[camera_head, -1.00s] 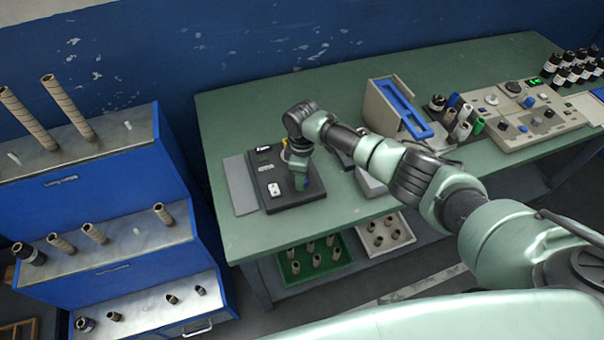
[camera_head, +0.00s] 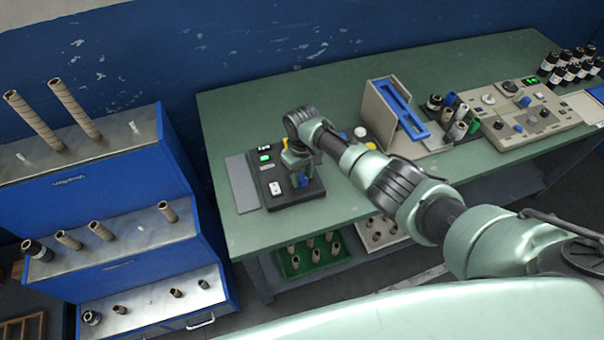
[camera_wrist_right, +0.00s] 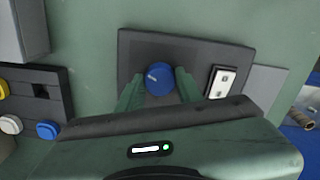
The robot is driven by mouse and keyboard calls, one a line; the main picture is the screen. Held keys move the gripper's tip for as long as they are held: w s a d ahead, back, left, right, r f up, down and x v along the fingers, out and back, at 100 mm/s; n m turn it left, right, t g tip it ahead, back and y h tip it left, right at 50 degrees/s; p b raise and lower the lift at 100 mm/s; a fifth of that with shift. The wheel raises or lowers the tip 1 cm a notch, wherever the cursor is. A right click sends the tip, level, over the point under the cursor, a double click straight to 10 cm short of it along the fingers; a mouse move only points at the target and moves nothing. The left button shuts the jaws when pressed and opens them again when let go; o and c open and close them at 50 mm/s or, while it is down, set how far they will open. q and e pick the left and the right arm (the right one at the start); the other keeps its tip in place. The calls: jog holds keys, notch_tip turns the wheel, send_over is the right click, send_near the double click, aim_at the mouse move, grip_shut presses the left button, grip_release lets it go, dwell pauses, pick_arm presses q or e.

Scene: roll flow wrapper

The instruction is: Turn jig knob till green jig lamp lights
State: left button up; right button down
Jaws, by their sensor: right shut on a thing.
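The jig (camera_head: 308,191) is a dark flat box on the green table. Its blue knob (camera_wrist_right: 159,78) shows in the right wrist view, with a pale mark on its top. My right gripper (camera_wrist_right: 159,88) points down with one finger on each side of the knob and is shut on it. In the head view the knob is mostly hidden by the gripper (camera_head: 299,178). A small green light (camera_head: 265,157) glows on the jig's upper left part, below a white label. My left gripper is not in view.
A white switch plate (camera_head: 275,188) sits on the jig, with a grey plate (camera_head: 242,184) to its left. A blue-topped stand (camera_head: 397,112) and a control panel (camera_head: 530,115) are farther right. A blue stepped rack (camera_head: 100,195) stands left of the table.

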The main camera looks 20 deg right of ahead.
aim_at(302, 178)
jog(key=shift+w+r, duration=0.1)
jog(key=shift+w, duration=0.05)
dwell(0.4)
jog(key=c, duration=0.9)
grip_release()
jog(key=shift+c, duration=0.2)
notch_tip(302, 178, up, 8)
jog(key=shift+f, duration=0.1)
